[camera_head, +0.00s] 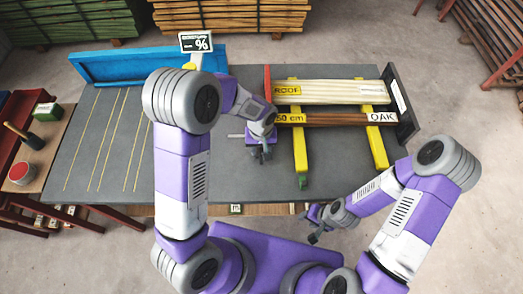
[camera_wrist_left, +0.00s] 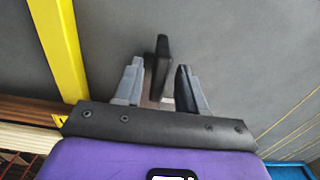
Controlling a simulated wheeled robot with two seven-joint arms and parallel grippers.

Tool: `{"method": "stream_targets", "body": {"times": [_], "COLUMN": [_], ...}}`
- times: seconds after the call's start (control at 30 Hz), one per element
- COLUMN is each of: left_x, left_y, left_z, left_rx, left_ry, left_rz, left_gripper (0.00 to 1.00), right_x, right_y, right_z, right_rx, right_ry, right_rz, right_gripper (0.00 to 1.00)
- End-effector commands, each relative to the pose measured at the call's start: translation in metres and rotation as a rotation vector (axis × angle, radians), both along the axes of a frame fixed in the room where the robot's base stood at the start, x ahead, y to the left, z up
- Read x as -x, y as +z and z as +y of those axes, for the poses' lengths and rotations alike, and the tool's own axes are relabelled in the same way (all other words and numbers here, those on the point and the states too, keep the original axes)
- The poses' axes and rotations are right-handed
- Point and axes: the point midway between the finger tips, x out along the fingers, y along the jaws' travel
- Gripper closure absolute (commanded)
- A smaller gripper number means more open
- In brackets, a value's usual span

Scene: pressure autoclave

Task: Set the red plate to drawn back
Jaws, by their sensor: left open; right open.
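The red plate (camera_head: 267,84) stands upright at the left end of the boards in the head view. It is close against the pale board marked ROOF (camera_head: 320,91); I cannot tell whether they touch. My left gripper (camera_head: 262,155) is below the plate over the grey table, pointing down. In the left wrist view its jaws (camera_wrist_left: 160,82) are open, with a dark upright handle (camera_wrist_left: 162,55) between them and no clear contact. My arm partly hides this spot in the head view. My right gripper (camera_head: 316,230) is open and empty in front of the table's near edge.
A brown board marked OAK (camera_head: 340,118) lies beside the pale one across two yellow bars (camera_head: 300,150). A dark end plate (camera_head: 400,100) stands at their right. The left tabletop (camera_head: 85,150) is clear.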

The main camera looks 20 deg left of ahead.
Motion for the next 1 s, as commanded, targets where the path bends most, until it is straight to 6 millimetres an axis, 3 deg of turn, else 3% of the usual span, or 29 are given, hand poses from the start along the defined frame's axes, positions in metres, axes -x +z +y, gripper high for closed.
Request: {"method": "stream_targets", "body": {"times": [0.2, 0.53, 0.8, 1.0], "left_x": [0.0, 0.0, 0.0, 0.0], "left_y": [-0.025, -0.028, -0.028, -0.028], "left_z": [0.0, 0.0, 0.0, 0.0], "left_rx": [-0.001, 0.0, 0.0, 0.0], "left_ry": [0.0, 0.0, -0.001, -0.001], "left_rz": [0.001, 0.0, 0.0, 0.0], "left_gripper": [0.6, 0.6, 1.0, 1.0], "right_x": [-0.001, -0.001, -0.001, -0.001], "right_y": [-0.005, -0.005, -0.005, -0.005], "right_z": [0.0, 0.0, 0.0, 0.0], "right_rx": [0.0, 0.0, 0.0, 0.0], "right_ry": [0.0, 0.0, 0.0, 0.0], "right_rz": [-0.001, -0.001, -0.001, -0.001], "right_gripper": [0.57, 0.57, 0.57, 0.57]}}
